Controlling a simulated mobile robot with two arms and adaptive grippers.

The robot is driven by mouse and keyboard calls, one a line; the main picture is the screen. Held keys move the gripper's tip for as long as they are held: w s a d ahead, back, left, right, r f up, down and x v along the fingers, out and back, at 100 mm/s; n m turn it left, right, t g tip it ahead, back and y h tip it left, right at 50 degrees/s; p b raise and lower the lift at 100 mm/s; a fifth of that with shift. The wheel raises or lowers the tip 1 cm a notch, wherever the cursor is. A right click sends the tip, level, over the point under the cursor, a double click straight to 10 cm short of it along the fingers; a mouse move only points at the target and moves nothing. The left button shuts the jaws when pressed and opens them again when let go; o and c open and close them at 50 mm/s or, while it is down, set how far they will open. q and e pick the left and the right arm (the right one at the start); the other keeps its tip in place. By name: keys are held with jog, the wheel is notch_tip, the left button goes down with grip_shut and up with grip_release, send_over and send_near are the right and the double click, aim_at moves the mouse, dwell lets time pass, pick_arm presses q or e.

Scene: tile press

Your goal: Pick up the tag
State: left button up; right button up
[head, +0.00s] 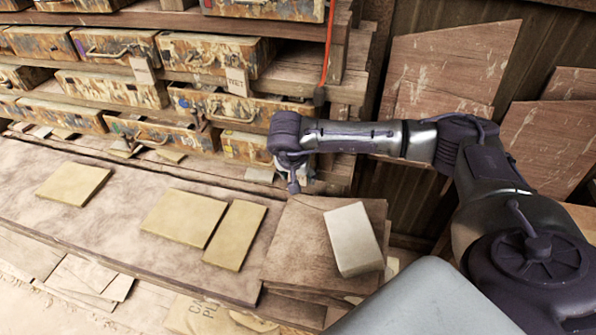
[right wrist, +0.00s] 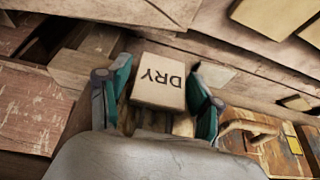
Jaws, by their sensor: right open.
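A small pale tag (right wrist: 158,82) printed "DRY" shows upside down in the right wrist view, between the two green-padded fingers of my right gripper (right wrist: 158,72). The fingers stand open on either side of it, with a narrow gap visible near the tag's right side. In the head view my right gripper (head: 284,164) is in front of the lower shelf end and hides most of what is behind it. Another tag (head: 237,82), reading "WET", and a pale tag (head: 142,70) with unclear writing hang on the drawers. My left gripper is not in view.
Shelves of worn drawers (head: 205,53) with handles fill the back left. Yellowish tiles (head: 185,218) lie on the long bench board (head: 110,232). A pale block (head: 353,240) sits on stacked boards at the right. A red cord (head: 327,45) hangs near the shelf post.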

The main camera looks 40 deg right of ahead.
jog(key=c, duration=0.7)
jog(key=shift+a, duration=0.1)
jog(key=shift+s+a+r+b, duration=0.2)
jog(key=shift+a+r+b, duration=0.1)
jog(key=shift+r+b, duration=0.1)
jog(key=s+a+r+b, duration=0.1)
jog(key=s+a+r, duration=0.1)
jog(key=s+a, duration=0.1)
jog(key=s+a+r+b, duration=0.2)
jog(key=a+r, duration=0.1)
jog(key=s+a+r+b, duration=0.1)
jog(key=s+a+r, duration=0.1)
jog(key=s+a, duration=0.1)
jog(key=shift+s+a+r, duration=0.2)
jog(key=shift+s+a, duration=0.15)
jog(key=shift+a, duration=0.15)
